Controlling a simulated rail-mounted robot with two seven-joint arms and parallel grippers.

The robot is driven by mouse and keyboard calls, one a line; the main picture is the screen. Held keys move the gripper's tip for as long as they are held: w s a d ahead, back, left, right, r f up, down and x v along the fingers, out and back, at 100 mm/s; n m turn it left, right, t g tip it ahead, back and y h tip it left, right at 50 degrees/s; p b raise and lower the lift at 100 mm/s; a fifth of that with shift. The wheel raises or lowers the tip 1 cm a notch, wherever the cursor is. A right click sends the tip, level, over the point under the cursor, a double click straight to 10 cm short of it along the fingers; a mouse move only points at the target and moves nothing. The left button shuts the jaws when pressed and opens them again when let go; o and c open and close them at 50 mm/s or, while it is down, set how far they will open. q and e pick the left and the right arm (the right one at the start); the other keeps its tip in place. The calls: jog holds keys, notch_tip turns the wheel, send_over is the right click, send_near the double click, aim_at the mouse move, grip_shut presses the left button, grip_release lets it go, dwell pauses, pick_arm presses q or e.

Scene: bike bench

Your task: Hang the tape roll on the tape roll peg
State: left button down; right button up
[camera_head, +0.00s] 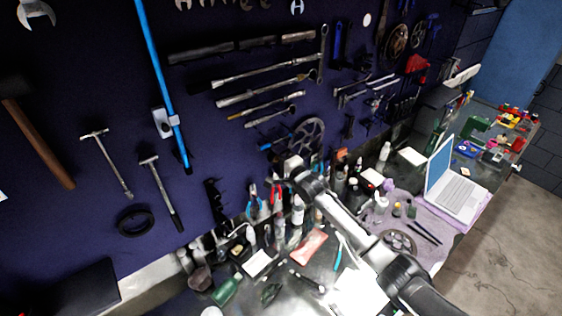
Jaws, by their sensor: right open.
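A black ring that looks like the tape roll (135,222) is against the dark blue tool wall at the lower left, below a hammer. I cannot make out the tape roll peg; it is too small or hidden. My right gripper (288,166) is at the end of the arm that reaches in from the lower right. It is in front of the wall above the bench, well to the right of the black ring and apart from it. It is open, and I see nothing held in it. My left gripper is out of view.
The bench below is crowded with bottles, pliers and a green bottle (228,290). A blue bar (160,80) and hammers (40,145) hang on the wall. A laptop (455,190) stands at the right. The wall around the black ring is fairly clear.

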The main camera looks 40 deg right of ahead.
jog(key=s+b, duration=0.2)
jog(key=s, duration=1.2)
jog(key=shift+a, duration=0.15)
jog(key=shift+w, duration=0.1)
